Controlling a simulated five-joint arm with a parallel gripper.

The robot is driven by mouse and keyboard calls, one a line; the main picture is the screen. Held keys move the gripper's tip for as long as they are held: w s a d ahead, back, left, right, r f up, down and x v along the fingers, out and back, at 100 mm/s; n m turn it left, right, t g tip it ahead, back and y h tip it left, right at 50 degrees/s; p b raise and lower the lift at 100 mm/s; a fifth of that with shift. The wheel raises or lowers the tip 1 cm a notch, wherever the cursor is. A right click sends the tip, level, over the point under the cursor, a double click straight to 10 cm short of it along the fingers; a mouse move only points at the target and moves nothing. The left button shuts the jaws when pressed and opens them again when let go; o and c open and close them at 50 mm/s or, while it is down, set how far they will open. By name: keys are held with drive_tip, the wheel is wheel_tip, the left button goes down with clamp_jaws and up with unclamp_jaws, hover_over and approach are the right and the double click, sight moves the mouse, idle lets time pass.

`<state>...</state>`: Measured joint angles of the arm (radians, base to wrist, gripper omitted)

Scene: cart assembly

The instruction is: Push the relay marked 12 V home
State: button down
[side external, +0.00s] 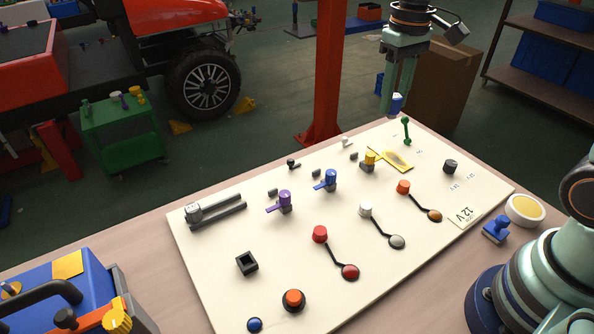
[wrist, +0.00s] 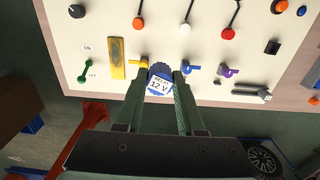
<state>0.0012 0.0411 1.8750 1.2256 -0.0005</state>
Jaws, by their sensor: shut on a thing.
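A black square holder with an open top (side external: 246,263) stands on the near left of the board, well apart from the relay. It also shows in the wrist view (wrist: 272,47). A card marked 12 V (side external: 464,214) lies at the board's right edge.
Purple (side external: 284,201), blue (side external: 329,180) and yellow (side external: 369,161) valve handles and a green lever (side external: 407,131) stand up from the board. Red, white and orange caps on cords stand mid-board.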

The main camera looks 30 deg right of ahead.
drive_tip(key=w+a+f+n, duration=0.1)
drive_tip(key=w+a+f, duration=0.15)
drive_tip(key=a, duration=0.55)
drive_tip(key=w+a+f+n, duration=0.1)
drive_tip(key=a+f, duration=0.2)
drive_tip(key=a, duration=0.6)
drive_tip(key=s+a+f+n, duration=0.1)
drive_tip(key=s+a+f, duration=0.1)
drive_tip(key=a, duration=0.6)
drive_tip(key=s+a+f+n, duration=0.1)
drive_tip(key=s+a+f, duration=0.2)
drive_tip(key=a+f, duration=0.2)
drive_tip(key=a, duration=0.3)
drive_tip(key=shift+s+f, duration=0.15)
drive_tip(key=shift+f, duration=0.1)
drive_tip(key=shift+f, duration=2.15)
drive_tip(key=shift+f, duration=0.75)
drive_tip(key=shift+f, duration=0.35)
